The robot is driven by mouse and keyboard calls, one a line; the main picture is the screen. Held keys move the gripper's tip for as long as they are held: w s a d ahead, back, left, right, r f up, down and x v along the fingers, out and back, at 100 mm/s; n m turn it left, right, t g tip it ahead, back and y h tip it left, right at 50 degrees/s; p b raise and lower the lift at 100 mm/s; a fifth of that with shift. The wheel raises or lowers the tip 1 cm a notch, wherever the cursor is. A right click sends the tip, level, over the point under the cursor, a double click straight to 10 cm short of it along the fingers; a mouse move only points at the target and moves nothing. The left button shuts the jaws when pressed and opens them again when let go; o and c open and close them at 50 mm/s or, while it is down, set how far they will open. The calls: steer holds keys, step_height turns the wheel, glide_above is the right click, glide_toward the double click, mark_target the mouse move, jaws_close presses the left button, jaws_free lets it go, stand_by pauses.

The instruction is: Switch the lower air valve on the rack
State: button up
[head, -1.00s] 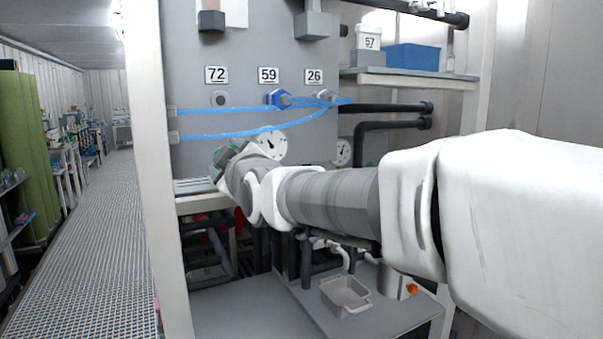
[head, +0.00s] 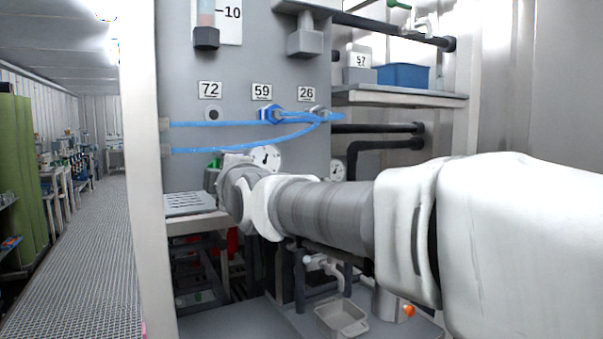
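On the rack panel (head: 185,70), a blue fitting (head: 268,114) sits under label 59 and a grey fitting (head: 318,111) under label 26, with blue hoses on them. A whitish valve-like fitting (head: 325,265) shows low on the rack, below my arm. A green-handled fitting (head: 400,4) is at the top right. I cannot tell which part is the lower air valve. My arm reaches left across the rack. The end of my arm is in front of the lower panel by a round gauge; its fingers are hidden.
The gauge (head: 266,158) is partly covered by my wrist. A grey tray (head: 341,318) stands on the lower deck. A shelf (head: 400,96) holds a blue bin (head: 403,75) and a white container (head: 360,60). A white post (head: 143,180) bounds the rack; the grated aisle (head: 85,240) is clear.

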stand_by(0.3)
steer(key=o, duration=1.4)
steer(key=v, duration=1.7)
steer(key=shift+s+d, duration=0.1)
steer(key=shift+d, duration=0.1)
steer(key=s+d+f+m+g+h+p, duration=0.1)
steer(key=d+f+m+g+h+p, duration=0.2)
steer(key=d+f+m, duration=0.4)
steer(key=d+f+m+g+h+p, duration=0.1)
steer(key=d+f+m+h+p, duration=0.2)
steer(key=d+m+h, duration=0.4)
steer(key=s+d+f+m+g+p, duration=0.1)
steer(key=s+d+f+m+g, duration=0.1)
steer(key=s+f, duration=0.1)
steer(key=s+d+f+m+g, duration=0.2)
steer(key=s+d+f+m, duration=0.1)
steer(key=s, duration=0.1)
steer(key=s+d+f+m+g+p, duration=0.1)
steer(key=s+d+f+m, duration=0.2)
steer(key=shift+s+d+g+y+p, duration=0.2)
steer(key=shift+s+g+y+p, duration=0.1)
steer(key=shift+s+g+y, duration=0.1)
